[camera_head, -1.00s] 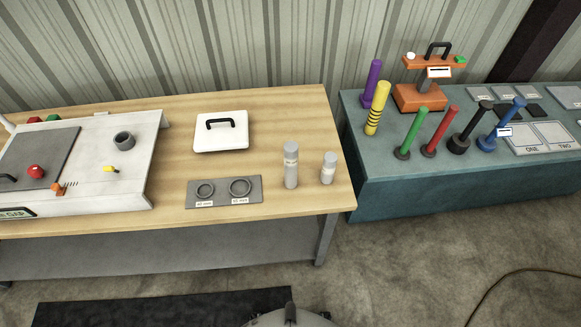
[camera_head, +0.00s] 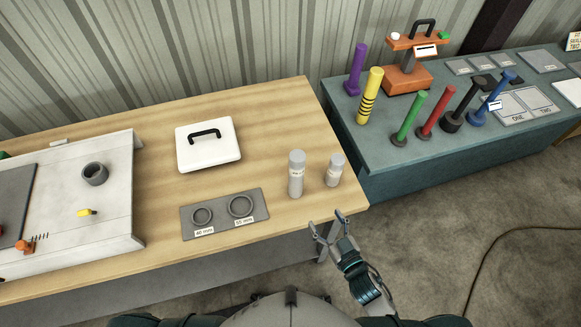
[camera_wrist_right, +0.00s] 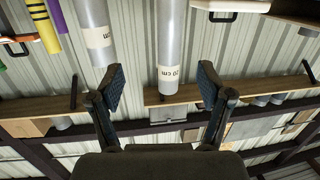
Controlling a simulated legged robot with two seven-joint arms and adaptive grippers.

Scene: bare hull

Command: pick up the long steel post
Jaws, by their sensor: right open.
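The long steel post (camera_head: 296,176) is a tall grey cylinder with a pale label. It stands upright near the right front of the wooden table. The shorter steel post (camera_head: 334,171) stands just right of it. My right gripper (camera_head: 326,221) is open and empty at the table's front edge, in front of the two posts and touching neither. In the right wrist view the long post (camera_wrist_right: 171,40), its label reading 20 cm, shows between and beyond the open fingers (camera_wrist_right: 160,84). The shorter post (camera_wrist_right: 95,28) is left of it. My left gripper is not in view.
A grey plate (camera_head: 226,228) with two rings lies left of the posts. A white handled lid (camera_head: 208,157) is behind it. A white panel (camera_head: 90,200) is at left. The teal table (camera_head: 440,163) at right holds several coloured posts and an orange stand (camera_head: 408,80).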

